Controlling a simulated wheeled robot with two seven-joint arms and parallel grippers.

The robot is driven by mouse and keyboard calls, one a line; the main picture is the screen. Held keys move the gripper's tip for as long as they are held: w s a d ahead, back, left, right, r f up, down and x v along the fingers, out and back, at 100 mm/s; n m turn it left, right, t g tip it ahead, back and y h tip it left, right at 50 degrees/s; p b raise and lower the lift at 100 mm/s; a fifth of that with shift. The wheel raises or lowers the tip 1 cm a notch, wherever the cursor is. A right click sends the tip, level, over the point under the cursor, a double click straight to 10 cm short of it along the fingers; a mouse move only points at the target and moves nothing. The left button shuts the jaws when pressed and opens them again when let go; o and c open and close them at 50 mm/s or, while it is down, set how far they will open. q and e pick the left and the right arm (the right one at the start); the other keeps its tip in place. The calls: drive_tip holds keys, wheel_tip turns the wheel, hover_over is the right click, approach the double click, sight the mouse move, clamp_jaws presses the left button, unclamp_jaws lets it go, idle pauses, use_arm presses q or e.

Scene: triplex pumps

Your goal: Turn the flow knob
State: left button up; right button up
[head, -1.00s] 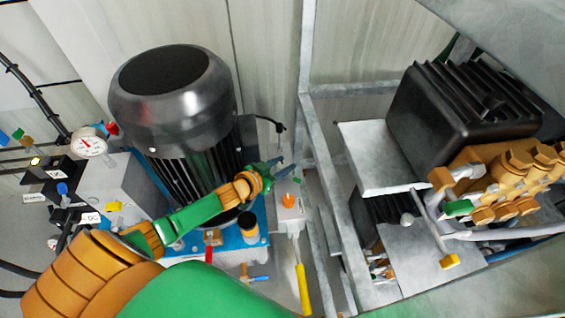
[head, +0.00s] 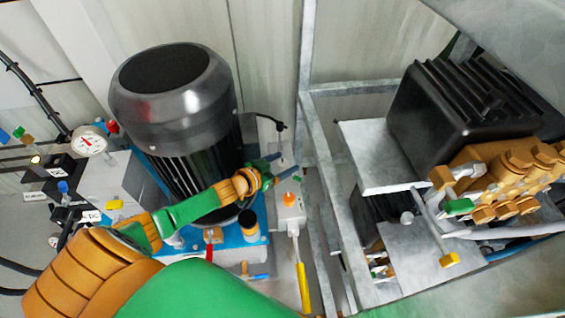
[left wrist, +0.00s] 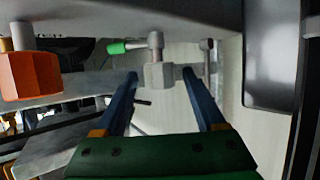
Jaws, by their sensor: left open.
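My left gripper (head: 279,167) reaches out past the front of the big motor, and its two blue fingers are apart with nothing between them. In the left wrist view the open fingers (left wrist: 160,80) point toward a grey fitting (left wrist: 158,75) with a green-tipped side handle (left wrist: 118,47); I cannot tell whether they touch it. An orange knob (head: 289,198) sits on a grey box just below the gripper in the head view. An orange faceted knob (left wrist: 30,76) shows left of the fingers in the left wrist view. No label marks the flow knob. My right gripper is not visible.
The black-grey motor (head: 172,95) stands on a blue base behind my left arm. A grey metal frame (head: 322,150) rises to the right, before a pump with orange-brown fittings (head: 500,185). A pressure gauge (head: 89,141) is at left. A yellow-handled lever (head: 303,287) hangs below the box.

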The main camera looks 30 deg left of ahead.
sight(280, 165)
use_arm(q)
drive_tip(key=shift+s+r, duration=0.1)
drive_tip(key=shift+s, duration=0.1)
drive_tip(key=p+v, duration=0.3)
drive_tip(key=v, duration=0.3)
drive_tip(key=shift+s, duration=0.25)
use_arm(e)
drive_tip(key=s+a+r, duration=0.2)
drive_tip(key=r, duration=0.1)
use_arm(q)
drive_tip(key=shift+s+a, duration=0.1)
drive_tip(key=shift+a, duration=0.1)
